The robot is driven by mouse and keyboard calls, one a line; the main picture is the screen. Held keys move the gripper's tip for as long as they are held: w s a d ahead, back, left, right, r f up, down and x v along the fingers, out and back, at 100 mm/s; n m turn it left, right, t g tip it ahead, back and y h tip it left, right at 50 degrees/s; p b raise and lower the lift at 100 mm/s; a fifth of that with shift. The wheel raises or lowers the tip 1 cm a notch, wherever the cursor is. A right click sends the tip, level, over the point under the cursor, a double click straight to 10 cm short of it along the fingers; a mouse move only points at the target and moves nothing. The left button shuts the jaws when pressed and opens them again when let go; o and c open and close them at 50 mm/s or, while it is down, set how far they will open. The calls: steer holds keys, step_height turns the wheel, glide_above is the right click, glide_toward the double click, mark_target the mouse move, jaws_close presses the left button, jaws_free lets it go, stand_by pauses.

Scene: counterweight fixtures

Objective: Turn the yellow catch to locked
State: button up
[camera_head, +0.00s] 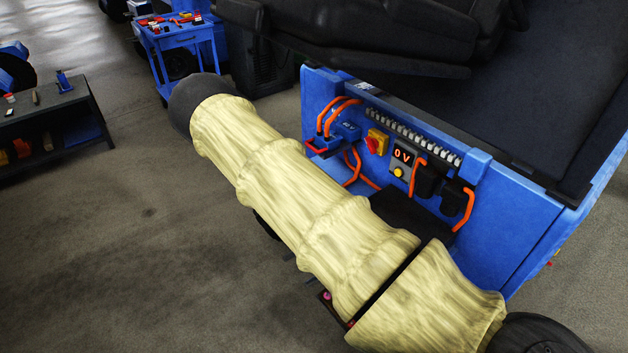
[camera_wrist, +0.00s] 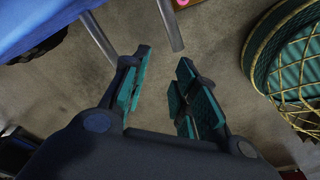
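I cannot make out the yellow catch for certain in either view. In the head view, a yellow switch plate with a red knob (camera_head: 376,142) is on the blue cabinet (camera_head: 520,222), and a small yellow button (camera_head: 398,172) is below the 0 V display (camera_head: 403,156). My gripper (camera_wrist: 158,90) shows in the wrist view, its teal-padded fingers apart with only floor between them. It is not visible in the head view, where my cream-sleeved arm crosses in front of the cabinet.
Orange cables (camera_head: 336,113) loop out from the cabinet's front. A blue tool cart (camera_head: 186,39) and a dark bench (camera_head: 50,112) stand at left. The wrist view shows a blue surface (camera_wrist: 45,22), metal legs, and a teal netted round object (camera_wrist: 290,65) at right.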

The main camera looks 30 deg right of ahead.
steer(key=w+d+r+n+h+p, duration=0.1)
steer(key=w+d+r+n+h, duration=0.3)
steer(key=w+r, duration=0.6)
steer(key=w+d+r+n+h+p, duration=0.1)
steer(key=w+d+r+n+h, duration=0.1)
steer(key=w+d+r+n, duration=0.55)
steer(key=d+f+m+p, duration=0.1)
steer(key=f, duration=0.1)
steer(key=w+f+m, duration=0.1)
steer(key=f, duration=0.2)
steer(key=w+d+f+m+p, duration=0.1)
steer(key=f, duration=0.1)
steer(key=shift+w+d+f+m+g+p, duration=0.2)
steer(key=shift+d+f+m+g+p, duration=0.1)
steer(key=shift+d+f+m+p, duration=0.1)
jaws_close()
